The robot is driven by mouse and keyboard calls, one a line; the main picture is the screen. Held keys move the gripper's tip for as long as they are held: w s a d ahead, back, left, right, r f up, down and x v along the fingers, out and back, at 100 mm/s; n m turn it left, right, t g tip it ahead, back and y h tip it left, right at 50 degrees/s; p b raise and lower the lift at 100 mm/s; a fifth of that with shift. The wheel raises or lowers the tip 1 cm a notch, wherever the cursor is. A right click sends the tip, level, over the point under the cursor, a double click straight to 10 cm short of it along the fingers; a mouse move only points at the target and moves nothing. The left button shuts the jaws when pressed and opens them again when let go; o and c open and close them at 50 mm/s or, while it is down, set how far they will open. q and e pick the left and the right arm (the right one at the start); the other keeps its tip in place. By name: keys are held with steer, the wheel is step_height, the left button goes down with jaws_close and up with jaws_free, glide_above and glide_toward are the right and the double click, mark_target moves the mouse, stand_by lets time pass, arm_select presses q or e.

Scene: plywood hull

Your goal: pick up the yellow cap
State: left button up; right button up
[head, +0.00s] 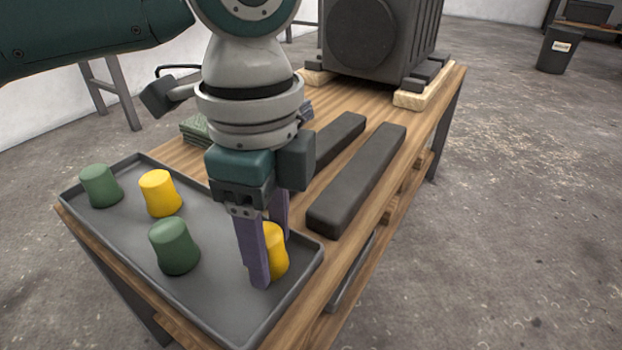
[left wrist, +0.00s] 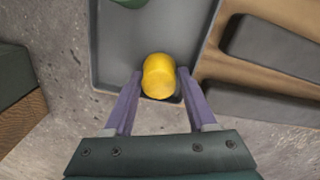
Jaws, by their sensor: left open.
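A yellow cap (head: 275,252) stands on the grey tray (head: 205,275) near its right end, partly hidden behind a finger of my left gripper (head: 268,250). In the left wrist view the same yellow cap (left wrist: 159,76) lies between the tips of the open left gripper (left wrist: 158,85), with one purple finger on each side. I cannot tell whether the fingers touch it. A second yellow cap (head: 160,193) stands further left on the tray. My right gripper is not in view.
Two green caps, one at the tray's left corner (head: 101,186) and one near its middle (head: 174,246), share the tray. Dark bars (head: 358,180) lie on the wooden table right of the tray. A large dark machine (head: 375,45) stands at the far end.

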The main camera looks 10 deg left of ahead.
arm_select(q)
steer(key=shift+f, duration=0.2)
steer(key=shift+c, duration=0.2)
jaws_close()
